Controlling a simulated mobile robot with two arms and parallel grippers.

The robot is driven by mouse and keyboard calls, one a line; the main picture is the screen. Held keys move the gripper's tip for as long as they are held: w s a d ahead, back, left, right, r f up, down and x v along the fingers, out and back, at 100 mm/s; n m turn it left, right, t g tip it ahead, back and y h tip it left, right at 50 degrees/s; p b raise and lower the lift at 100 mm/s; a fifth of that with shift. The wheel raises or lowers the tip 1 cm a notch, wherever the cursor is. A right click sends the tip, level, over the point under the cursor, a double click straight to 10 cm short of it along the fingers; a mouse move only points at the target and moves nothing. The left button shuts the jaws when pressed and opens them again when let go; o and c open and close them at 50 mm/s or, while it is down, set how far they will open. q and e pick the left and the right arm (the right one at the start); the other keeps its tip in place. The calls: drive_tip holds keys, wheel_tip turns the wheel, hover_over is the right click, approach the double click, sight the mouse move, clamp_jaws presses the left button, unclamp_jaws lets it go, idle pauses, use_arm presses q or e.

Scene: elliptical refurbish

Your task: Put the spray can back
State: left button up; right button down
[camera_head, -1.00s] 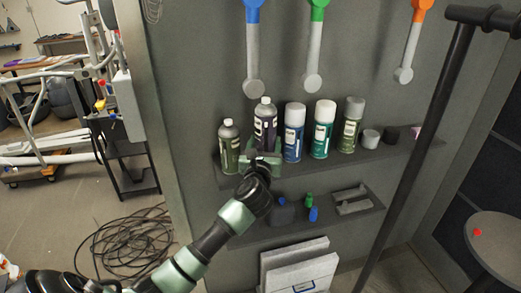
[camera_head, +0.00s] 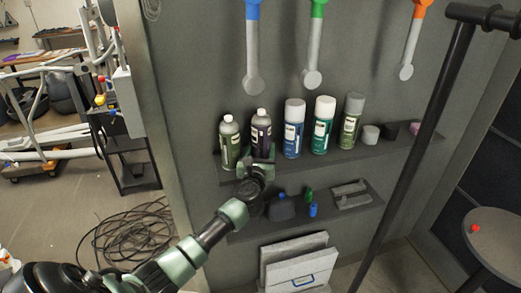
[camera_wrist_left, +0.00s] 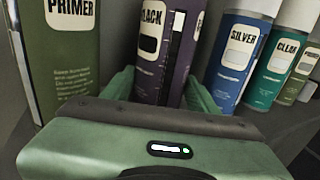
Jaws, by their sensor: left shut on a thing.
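The dark purple spray can (camera_head: 261,130), labelled black, is upright over the upper shelf (camera_head: 345,158) on the grey wall panel. It stands between the olive primer can (camera_head: 229,143) and the blue-labelled silver can (camera_head: 293,128). My left gripper (camera_head: 258,162) is shut around its lower part. In the left wrist view the purple can (camera_wrist_left: 163,48) is between the green fingers of the gripper (camera_wrist_left: 160,92). The gripper hides the can's base, so I cannot tell whether it rests on the shelf. My right gripper is not in view.
A green-labelled can (camera_head: 322,125) and another olive can (camera_head: 350,120) stand further right on the shelf. A lower shelf (camera_head: 335,212) holds small items beneath my gripper. A black pole (camera_head: 410,150) stands at right.

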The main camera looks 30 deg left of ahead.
use_arm(q)
drive_tip(key=o, duration=1.3)
drive_tip(key=shift+s+f, duration=0.1)
drive_tip(key=shift+d+r, duration=0.1)
drive_tip(key=shift+r, duration=0.1)
drive_tip(key=b+v, duration=0.1)
drive_tip(key=v, duration=1.1)
